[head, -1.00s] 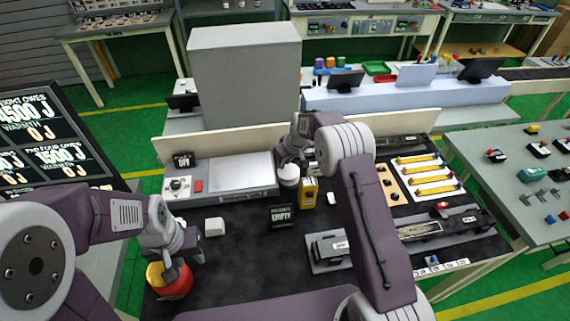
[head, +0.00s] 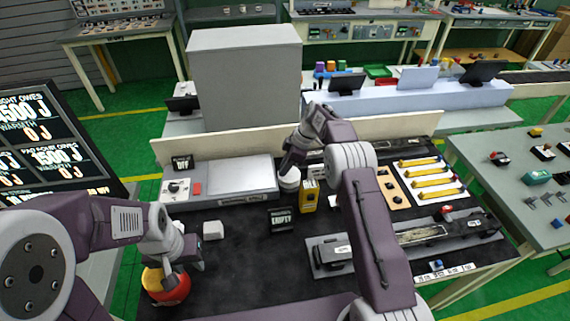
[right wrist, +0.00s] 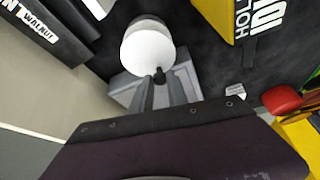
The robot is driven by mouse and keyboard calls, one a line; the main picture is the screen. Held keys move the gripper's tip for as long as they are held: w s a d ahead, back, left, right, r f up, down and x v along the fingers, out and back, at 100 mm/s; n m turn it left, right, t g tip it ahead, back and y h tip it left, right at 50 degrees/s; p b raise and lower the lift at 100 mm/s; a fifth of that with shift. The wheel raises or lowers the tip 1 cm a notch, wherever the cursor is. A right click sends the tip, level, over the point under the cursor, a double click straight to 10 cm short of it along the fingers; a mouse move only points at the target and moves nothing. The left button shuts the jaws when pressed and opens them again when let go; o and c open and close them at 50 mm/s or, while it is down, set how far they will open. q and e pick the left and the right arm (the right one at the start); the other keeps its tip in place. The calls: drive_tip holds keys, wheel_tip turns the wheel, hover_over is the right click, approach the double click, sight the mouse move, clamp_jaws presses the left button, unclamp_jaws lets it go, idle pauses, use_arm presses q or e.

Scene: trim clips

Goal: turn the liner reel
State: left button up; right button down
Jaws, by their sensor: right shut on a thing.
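The liner reel (head: 289,181) is a white drum on a grey base at the back middle of the dark bench mat. In the right wrist view, the white drum (right wrist: 147,47) shows close up, with a small dark knob (right wrist: 159,76) at its near edge. My right gripper (right wrist: 162,88) is shut on this knob; its fingers partly hide the grey base. It also shows above the reel in the head view (head: 289,168). My left gripper (head: 172,277) is low at the front left, at a red and yellow pot (head: 163,290); whether its fingers are closed is unclear.
A yellow box (head: 309,196) stands close to the right of the reel. A black box reading EMPTY (head: 281,219) is in front. A white block (head: 213,230) lies at left. A grey panel unit (head: 233,176) borders the reel's left side. The mat's front middle is clear.

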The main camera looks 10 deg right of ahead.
drive_tip(key=shift+s+f+n+g+p, duration=0.2)
drive_tip(key=shift+s+n+g+p, duration=0.15)
drive_tip(key=shift+n+g+p, duration=0.4)
drive_tip(key=shift+f+n, duration=0.15)
drive_tip(key=shift+n, duration=0.2)
drive_tip(key=c, duration=1.3)
unclamp_jaws()
drive_tip(key=shift+w+a, duration=0.1)
drive_tip(key=shift+a, duration=0.05)
